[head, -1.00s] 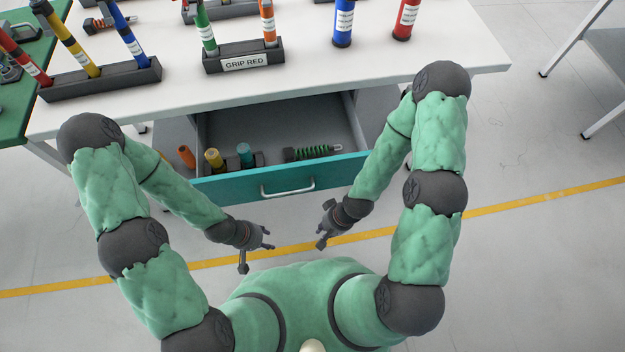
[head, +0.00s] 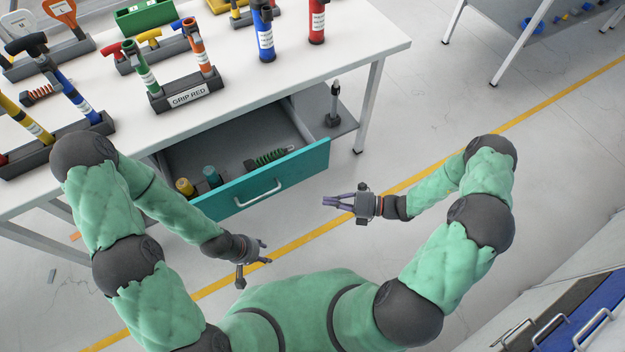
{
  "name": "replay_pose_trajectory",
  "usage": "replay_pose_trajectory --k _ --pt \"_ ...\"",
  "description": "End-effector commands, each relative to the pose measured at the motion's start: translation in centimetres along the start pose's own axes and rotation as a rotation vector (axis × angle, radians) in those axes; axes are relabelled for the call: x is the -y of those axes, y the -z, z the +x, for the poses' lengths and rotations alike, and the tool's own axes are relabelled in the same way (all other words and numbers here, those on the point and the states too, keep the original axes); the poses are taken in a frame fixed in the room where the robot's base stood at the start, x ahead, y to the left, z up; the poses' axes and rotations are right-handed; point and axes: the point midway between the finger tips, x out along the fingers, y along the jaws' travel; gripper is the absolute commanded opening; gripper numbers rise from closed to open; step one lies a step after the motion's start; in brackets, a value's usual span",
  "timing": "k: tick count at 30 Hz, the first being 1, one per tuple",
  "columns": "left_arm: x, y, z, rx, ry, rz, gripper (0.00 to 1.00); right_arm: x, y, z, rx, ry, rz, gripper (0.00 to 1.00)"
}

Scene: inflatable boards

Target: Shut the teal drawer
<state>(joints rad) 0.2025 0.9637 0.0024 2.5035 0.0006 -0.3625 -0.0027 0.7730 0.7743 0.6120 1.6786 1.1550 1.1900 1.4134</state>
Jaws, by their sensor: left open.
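The teal drawer (head: 230,199) hangs pulled out under the white workbench, its silver bar handle (head: 263,191) on the front. Inside lie a yellow-topped cylinder (head: 185,187), a teal cylinder (head: 212,176) and a green coil-spring part (head: 266,158). My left gripper (head: 257,260) is open and empty, in front of the drawer and below its face in the picture. My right gripper (head: 332,202) is to the right of the handle, apart from the drawer, fingers pointing left. I cannot tell whether its fingers are parted; no held object shows.
The white workbench (head: 330,50) carries tool racks, including a "GRIP RED" block (head: 187,97), and blue (head: 263,35) and red (head: 316,22) cylinders. A bench leg (head: 367,105) stands right of the drawer. A blue-fronted drawer unit (head: 590,318) is at lower right. Floor before the drawer is clear.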

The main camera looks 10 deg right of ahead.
Motion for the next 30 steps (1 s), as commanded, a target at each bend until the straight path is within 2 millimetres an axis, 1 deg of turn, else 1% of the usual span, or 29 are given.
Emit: replay_pose_trajectory --k 1,3,5,8,11,14,21,25,27,30 --pt "-0.1 0.0 -0.3 0.0 0.0 0.0 0.44 -0.6 -1.2 -0.7 0.051 -0.027 0.042 0.0" --pt "-0.1 0.0 -0.4 0.0 0.0 0.0 0.44 -1.1 -2.2 -1.3 0.097 -0.058 0.084 0.0" --pt "-0.1 0.0 -0.4 0.0 0.0 0.0 0.44 -1.2 -2.7 -1.4 0.116 -0.073 0.102 0.0" --pt "-0.1 0.0 -0.2 0.0 0.0 0.0 0.44 -1.3 -3.0 -1.0 0.124 -0.082 0.113 0.0" --pt "0.1 0.0 0.1 0.0 0.0 0.0 0.44 -1.3 -3.0 0.2 0.121 -0.081 0.111 0.0" --pt "0.2 0.0 0.6 0.0 0.0 0.0 0.44 -1.4 -3.2 1.9 0.118 -0.08 0.11 0.0" --pt "0.7 0.1 1.8 0.0 0.0 0.0 0.44 -1.7 -3.7 6.4 0.116 -0.08 0.108 0.0" --pt "0.9 0.1 2.4 0.0 0.0 0.0 0.44 -1.9 -4.0 8.6 0.116 -0.079 0.107 0.0" --pt "1.1 0.1 3.0 0.0 0.0 0.0 0.44 -1.7 -5.0 9.2 0.119 -0.078 0.104 0.0" --pt "1.2 0.1 3.4 0.0 0.0 0.0 0.44 -1.7 -6.0 9.9 0.12 -0.078 0.105 0.0"
